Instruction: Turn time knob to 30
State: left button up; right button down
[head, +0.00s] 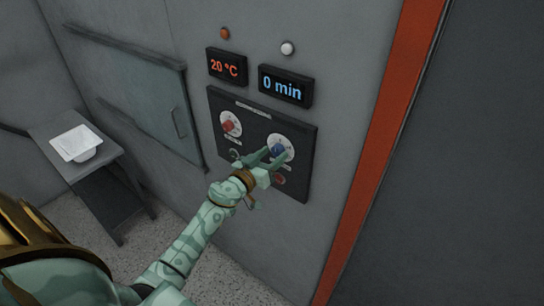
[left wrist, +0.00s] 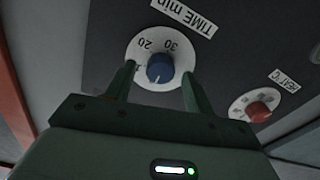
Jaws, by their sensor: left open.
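The time knob is blue (head: 278,150) on a white numbered dial, at the right of the black control panel (head: 214,103). In the left wrist view the blue time knob (left wrist: 160,68) shows upside down, with 20 and 30 on its dial and a "TIME min" label. My left gripper (head: 272,157) is open, its two fingers (left wrist: 158,86) on either side of the knob; I cannot tell whether they touch it. The time display (head: 283,87) reads 0 min. My right gripper is not in view.
A red heat knob (head: 228,126) sits left of the time knob. The temperature display (head: 226,66) reads 20 °C. An orange lamp (head: 225,33) and a white lamp (head: 287,48) are above. A side table (head: 110,150) holds a white tray (head: 75,143). An orange post (head: 390,130) stands right.

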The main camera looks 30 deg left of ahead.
pick_arm(q)
jog(key=shift+w, duration=0.25)
jog(key=c, duration=1)
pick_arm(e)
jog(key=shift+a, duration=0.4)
